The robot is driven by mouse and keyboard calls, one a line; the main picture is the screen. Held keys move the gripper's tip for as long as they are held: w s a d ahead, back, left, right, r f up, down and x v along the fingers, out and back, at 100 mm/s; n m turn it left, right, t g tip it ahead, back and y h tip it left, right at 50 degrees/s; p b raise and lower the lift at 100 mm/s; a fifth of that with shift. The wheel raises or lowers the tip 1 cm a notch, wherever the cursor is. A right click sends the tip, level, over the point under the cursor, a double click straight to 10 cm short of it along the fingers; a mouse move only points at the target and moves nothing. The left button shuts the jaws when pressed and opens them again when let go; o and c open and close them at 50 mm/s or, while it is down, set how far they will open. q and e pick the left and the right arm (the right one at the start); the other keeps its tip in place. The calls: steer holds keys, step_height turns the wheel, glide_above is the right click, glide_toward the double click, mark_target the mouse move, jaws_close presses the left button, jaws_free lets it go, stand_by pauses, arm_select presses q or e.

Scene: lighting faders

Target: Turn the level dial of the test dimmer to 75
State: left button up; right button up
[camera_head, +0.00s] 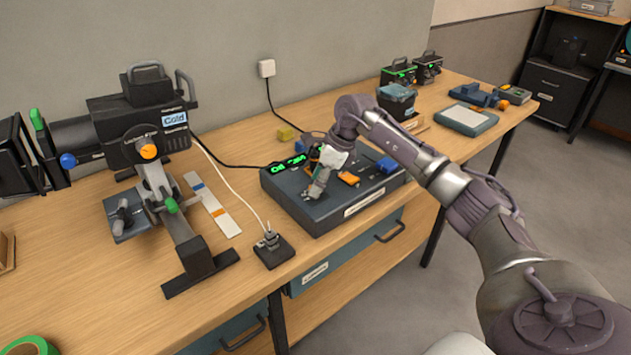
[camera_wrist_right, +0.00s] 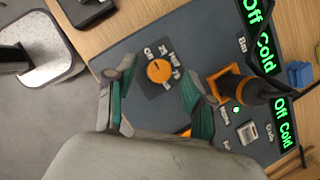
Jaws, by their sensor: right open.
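The test dimmer (camera_head: 345,207) is a dark blue-grey box on the bench, with a green lit display (camera_head: 288,164) at its back left edge. In the right wrist view, an orange round dial (camera_wrist_right: 159,71) sits on a dark plate with white labels around it; they seem to read Off, 25, Half and 75. I cannot tell which mark the dial points at. My right gripper (camera_head: 314,192) is over the box's left part, open. In the wrist view its fingers (camera_wrist_right: 156,88) stand on either side of the dial, apart from it. My left gripper is out of view.
A black and orange handle (camera_wrist_right: 248,90) stands beside the right finger, near displays reading Off Cold (camera_wrist_right: 262,40). A black stage lamp (camera_head: 140,130) on a stand is at left. A small black block with a cable (camera_head: 270,248) lies left of the dimmer.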

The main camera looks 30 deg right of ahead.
steer(key=shift+w+a+f, duration=0.15)
steer(key=shift+w+f, duration=0.05)
steer(key=shift+f, duration=0.4)
jaws_close()
